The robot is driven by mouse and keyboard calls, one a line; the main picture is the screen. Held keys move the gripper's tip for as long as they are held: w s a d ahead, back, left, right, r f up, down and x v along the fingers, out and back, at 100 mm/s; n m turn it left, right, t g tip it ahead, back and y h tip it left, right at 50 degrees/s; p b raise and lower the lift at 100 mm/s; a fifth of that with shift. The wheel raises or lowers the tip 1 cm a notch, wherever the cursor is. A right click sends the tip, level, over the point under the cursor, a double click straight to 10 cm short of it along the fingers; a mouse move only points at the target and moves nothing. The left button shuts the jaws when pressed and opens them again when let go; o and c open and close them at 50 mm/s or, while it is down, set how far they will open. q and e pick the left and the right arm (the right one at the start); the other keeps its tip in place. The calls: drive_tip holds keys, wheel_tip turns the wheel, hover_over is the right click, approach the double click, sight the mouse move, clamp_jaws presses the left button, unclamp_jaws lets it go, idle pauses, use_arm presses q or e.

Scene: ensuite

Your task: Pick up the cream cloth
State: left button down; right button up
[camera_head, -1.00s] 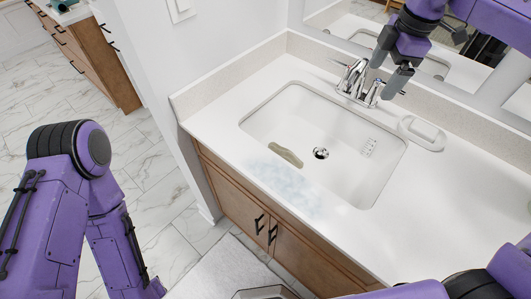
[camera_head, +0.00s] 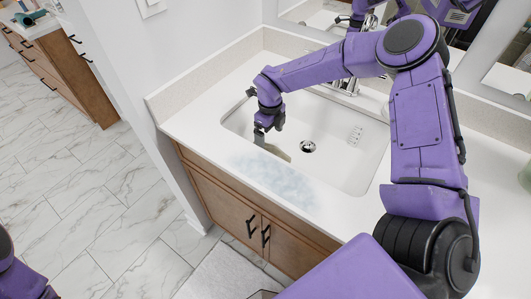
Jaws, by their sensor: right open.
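The cream cloth (camera_head: 278,152) lies in the left front part of the white sink basin (camera_head: 330,165), as a small narrow strip. My right arm reaches in from the right across the sink. My right gripper (camera_head: 260,136) is open and points down at the cloth's left end. It partly hides that end, and I cannot tell whether the fingers touch it. My left gripper is out of view; only a bit of my left arm shows at the lower left corner.
A bluish-white smear (camera_head: 272,180) lies on the counter (camera_head: 200,128) in front of the sink. The chrome faucet (camera_head: 347,86) stands behind the basin, partly hidden by my arm. The drain (camera_head: 308,147) is right of the cloth. A mirror is at the back.

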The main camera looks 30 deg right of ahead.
sight(269, 149)
drive_tip(key=f, duration=0.1)
drive_tip(key=f+p, duration=0.1)
drive_tip(key=f, duration=0.1)
drive_tip(key=s+f, duration=0.1)
drive_tip(key=f, duration=0.1)
drive_tip(key=shift+a, duration=0.4)
drive_tip(key=shift+w+f, duration=0.1)
drive_tip(key=shift+f, duration=0.3)
drive_tip(key=shift+r, duration=0.1)
drive_tip(key=c, duration=1.1)
drive_tip(key=shift+r, duration=0.1)
wheel_tip(269, 149, up, 10)
drive_tip(key=shift+f+b, duration=0.1)
drive_tip(key=shift+b, duration=0.35)
